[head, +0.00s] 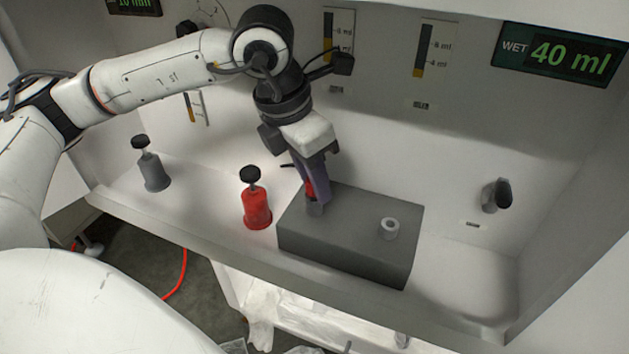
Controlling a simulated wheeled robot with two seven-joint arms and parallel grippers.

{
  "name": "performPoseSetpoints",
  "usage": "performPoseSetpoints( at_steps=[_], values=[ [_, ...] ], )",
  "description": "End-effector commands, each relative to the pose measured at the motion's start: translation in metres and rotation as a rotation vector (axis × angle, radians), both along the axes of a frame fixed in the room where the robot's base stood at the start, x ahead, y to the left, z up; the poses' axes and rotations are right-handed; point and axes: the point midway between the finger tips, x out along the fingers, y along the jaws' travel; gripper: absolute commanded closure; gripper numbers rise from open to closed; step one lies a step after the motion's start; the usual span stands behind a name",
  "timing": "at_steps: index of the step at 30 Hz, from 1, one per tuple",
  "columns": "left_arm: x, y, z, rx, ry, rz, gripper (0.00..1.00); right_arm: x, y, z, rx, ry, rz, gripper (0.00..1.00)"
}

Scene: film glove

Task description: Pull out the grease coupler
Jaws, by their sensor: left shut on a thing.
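A small grey and red piece, seemingly the grease coupler (314,208), stands at the left part of the grey block's (345,261) top. My left gripper (314,192) reaches down from above and is shut on this piece. The fingers hide much of it, and I cannot tell whether its lower end sits in the block or just above it. A light ring-shaped fitting (391,228) is on the right part of the block's top. My right gripper is not in view.
A red bottle with a black knob (257,207) stands just left of the block. A grey one (152,171) stands farther left. A black knob (497,195) sticks out at the right. The white tray floor is clear right of the block; its front rim (180,224) runs below the bottles.

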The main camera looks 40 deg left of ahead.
Motion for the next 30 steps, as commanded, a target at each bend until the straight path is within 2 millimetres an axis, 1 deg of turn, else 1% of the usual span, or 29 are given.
performPoseSetpoints(
  at_steps=[10, 30],
  values=[
    [0.0, 0.0, 0.001, 0.0, 0.002, 0.0, 1.0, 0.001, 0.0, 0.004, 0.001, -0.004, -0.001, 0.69],
    [0.0, 0.0, 0.027, 0.0, 0.002, 0.0, 1.0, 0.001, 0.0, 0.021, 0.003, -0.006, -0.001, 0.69]
  ],
)
